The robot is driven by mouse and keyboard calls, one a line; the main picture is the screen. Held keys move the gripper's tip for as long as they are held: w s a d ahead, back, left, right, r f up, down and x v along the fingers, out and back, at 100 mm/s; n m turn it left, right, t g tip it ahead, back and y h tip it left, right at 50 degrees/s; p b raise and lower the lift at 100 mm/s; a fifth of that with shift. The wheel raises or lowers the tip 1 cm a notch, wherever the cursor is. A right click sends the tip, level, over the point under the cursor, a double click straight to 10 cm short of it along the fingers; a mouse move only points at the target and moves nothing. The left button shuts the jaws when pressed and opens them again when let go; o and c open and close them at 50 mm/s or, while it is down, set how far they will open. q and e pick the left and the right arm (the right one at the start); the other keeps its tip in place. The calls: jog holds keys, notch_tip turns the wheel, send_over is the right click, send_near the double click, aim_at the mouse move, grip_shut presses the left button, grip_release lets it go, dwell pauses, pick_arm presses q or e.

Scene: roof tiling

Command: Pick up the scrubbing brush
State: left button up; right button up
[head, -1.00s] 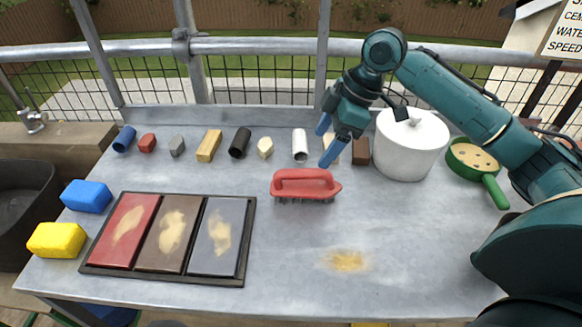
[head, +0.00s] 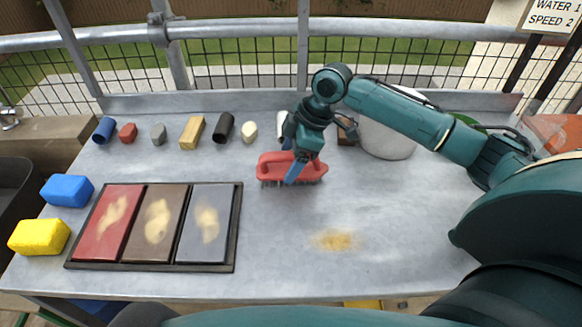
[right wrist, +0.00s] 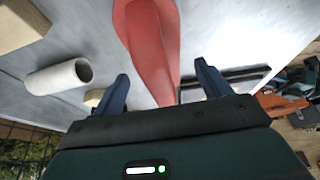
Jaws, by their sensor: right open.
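The red scrubbing brush (head: 272,168) lies bristles down on the grey metal table in the head view. My right gripper (head: 291,163) is over the brush, with one blue finger in front of its handle. In the right wrist view the brush's red handle (right wrist: 150,45) runs between the two open fingers of my right gripper (right wrist: 165,88). The fingers are apart and I cannot tell whether either touches the handle. My left gripper is not in view.
A tray (head: 238,215) with red, brown and grey tiles lies left of the brush. Blue (head: 67,190) and yellow sponges (head: 39,237) sit further left. Several small blocks and cylinders line the back. A white pot (head: 388,140) stands behind my right arm. The front right is clear except for a sandy patch (head: 335,240).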

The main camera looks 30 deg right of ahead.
jog(key=shift+x, duration=0.85)
jog(key=shift+r, duration=0.15)
jog(key=c, duration=1.1)
notch_tip(320, 180, up, 10)
jog(key=shift+p, duration=0.4)
jog(key=o, duration=0.5)
jog(key=shift+c, duration=0.2)
jog(key=c, duration=0.3)
jog(key=shift+s, duration=0.1)
jog(key=shift+c, duration=0.2)
